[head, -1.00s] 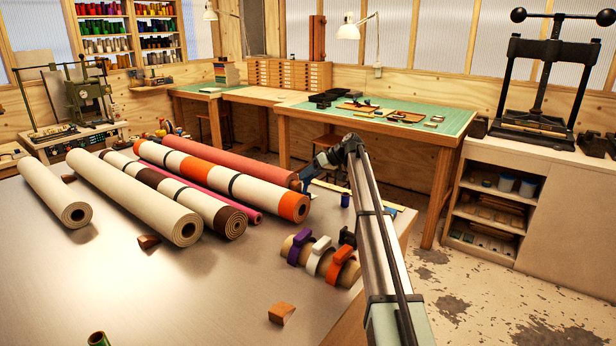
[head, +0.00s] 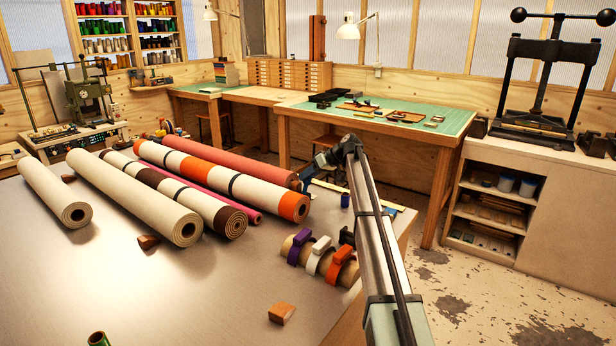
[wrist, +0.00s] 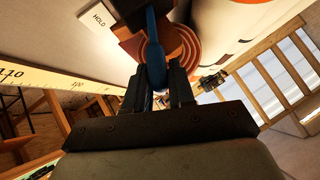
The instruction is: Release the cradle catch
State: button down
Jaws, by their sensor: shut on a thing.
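The cradle catch shows in the wrist view as a blue lever (wrist: 154,52) hanging from a dark block (wrist: 130,17). My gripper (wrist: 157,76) is shut on the lever's lower end, with a dark finger on each side. A white label reading HOLD (wrist: 99,17) is beside the block. Behind the lever is the coiled orange end of a roll (wrist: 183,45). In the head view my gripper is small and dark by the near ends of the right-hand rolls, and its fingers cannot be made out. The orange-banded roll (head: 287,206) lies there beside a red roll (head: 235,160).
More rolls lie left on the metal table (head: 200,290), including a thick cream one (head: 130,195). A short roll with purple, white and orange clips (head: 317,258) is near the right edge. Wooden wedges (head: 281,313) lie about. A yellow measuring strip (wrist: 60,82) runs close to my gripper.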

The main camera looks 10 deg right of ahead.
aim_at(294, 184)
jog(key=shift+s, duration=0.1)
dwell(0.3)
jog(key=shift+s+a+r+n+t+h, duration=0.25)
jog(key=shift+s+a+n+t+h, duration=0.25)
jog(key=shift+s+a+h, duration=0.1)
jog(key=shift+s+a+r+n+t+h, duration=0.1)
jog(key=shift+s+a+n+t+h, duration=0.45)
jog(key=shift+s+t+h, duration=0.2)
jog(key=shift+s+a+n+t+h, duration=0.65)
jog(key=shift+a+t+h, duration=0.1)
jog(key=shift+t+h, duration=0.1)
jog(key=shift+s+a+f+n+t+h, duration=0.4)
jog(key=shift+t+h, duration=0.1)
jog(key=shift+t, duration=0.1)
jog(key=c, duration=1)
grip_release()
jog(key=shift+c, duration=0.2)
jog(key=shift+r, duration=0.1)
